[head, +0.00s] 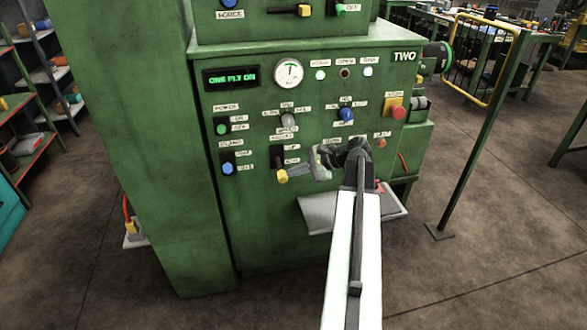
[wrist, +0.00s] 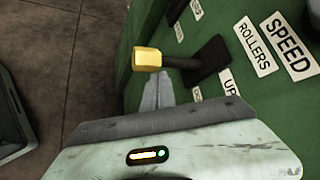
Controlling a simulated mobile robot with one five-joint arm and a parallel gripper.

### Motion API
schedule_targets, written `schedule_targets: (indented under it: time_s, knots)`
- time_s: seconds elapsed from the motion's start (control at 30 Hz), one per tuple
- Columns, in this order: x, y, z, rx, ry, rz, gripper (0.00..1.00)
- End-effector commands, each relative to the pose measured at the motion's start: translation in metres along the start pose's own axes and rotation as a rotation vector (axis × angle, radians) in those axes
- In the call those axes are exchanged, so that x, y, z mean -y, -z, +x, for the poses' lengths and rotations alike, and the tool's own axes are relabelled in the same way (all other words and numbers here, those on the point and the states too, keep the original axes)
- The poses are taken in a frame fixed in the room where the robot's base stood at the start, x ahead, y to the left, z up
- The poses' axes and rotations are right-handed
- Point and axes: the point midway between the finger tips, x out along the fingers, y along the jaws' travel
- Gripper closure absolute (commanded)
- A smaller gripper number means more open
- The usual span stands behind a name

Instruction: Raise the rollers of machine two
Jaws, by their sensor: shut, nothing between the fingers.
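Machine two (head: 330,215) is a green cabinet with the sign "TWO" (head: 404,56) at its top right. The rollers lever has a yellow knob (head: 282,176) and sits low on the panel, its knob hanging at the lower end of a black plate. In the wrist view, the yellow knob (wrist: 147,59) stands out on a black stem beside the labels "ROLLERS" (wrist: 252,47) and "UP" (wrist: 228,80). My gripper (head: 316,165) is shut and empty, just right of the knob. In the wrist view, its fingertips (wrist: 156,88) are close to the knob; contact cannot be told.
The panel also carries a display reading "ONE PLY ON" (head: 231,78), a gauge (head: 288,73), a red button (head: 398,113) and several knobs. A grey tray (head: 322,212) juts out below my gripper. A green post (head: 466,160) stands to the right. The floor in front is clear.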

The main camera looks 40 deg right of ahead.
Motion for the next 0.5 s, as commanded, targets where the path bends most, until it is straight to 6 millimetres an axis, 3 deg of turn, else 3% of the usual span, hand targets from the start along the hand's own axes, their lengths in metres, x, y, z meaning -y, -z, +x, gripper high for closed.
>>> schedule_targets:
  time_s: [0.2, 0.5]
  knots:
    - [0.012, -0.019, -0.002, 0.011, -0.091, 0.086, 1.0]
    - [0.017, -0.026, -0.002, 0.016, -0.093, 0.083, 1.0]
